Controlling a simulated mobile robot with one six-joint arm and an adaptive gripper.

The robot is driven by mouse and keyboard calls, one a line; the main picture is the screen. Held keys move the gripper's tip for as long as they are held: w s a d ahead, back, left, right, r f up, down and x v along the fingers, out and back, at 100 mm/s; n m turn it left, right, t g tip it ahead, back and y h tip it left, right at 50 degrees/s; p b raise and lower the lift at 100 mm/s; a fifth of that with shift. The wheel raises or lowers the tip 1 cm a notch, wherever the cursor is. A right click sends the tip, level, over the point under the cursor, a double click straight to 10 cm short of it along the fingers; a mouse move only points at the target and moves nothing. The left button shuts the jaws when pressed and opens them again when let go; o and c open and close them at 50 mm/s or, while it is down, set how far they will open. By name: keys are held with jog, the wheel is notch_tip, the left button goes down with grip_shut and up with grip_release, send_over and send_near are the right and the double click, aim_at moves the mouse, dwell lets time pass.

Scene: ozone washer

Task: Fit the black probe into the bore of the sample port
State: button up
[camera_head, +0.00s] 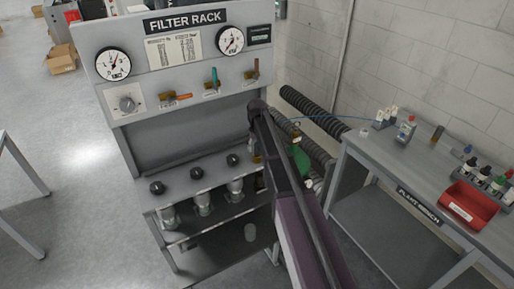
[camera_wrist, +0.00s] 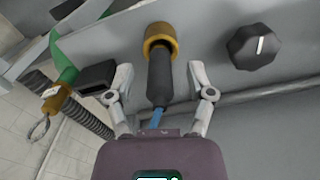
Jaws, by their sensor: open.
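In the wrist view the black probe (camera_wrist: 160,76) points away from me, with its far end at the brass ring of the sample port (camera_wrist: 160,36). The far end shows inside the ring's outline; how deep it sits I cannot tell. A blue cable (camera_wrist: 156,118) leaves the probe's near end. My gripper (camera_wrist: 160,80) is open, one finger on each side of the probe, with a visible gap on both sides.
A black knob (camera_wrist: 257,47) is right of the port, and a black block (camera_wrist: 97,77) is left of it. The filter rack (camera_head: 185,72) stands beside the plant bench (camera_head: 418,205), which holds bottles and a red bin (camera_head: 470,207).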

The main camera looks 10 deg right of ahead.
jog(key=shift+r+p, duration=4.75)
jog(key=shift+r, duration=0.1)
jog(key=s+f+b, duration=0.8)
jog(key=s, duration=0.6)
jog(key=s+f+b, duration=0.9)
jog(key=s, duration=0.6)
jog(key=shift+a+f+m, duration=0.2)
jog(key=shift+a+m, duration=0.1)
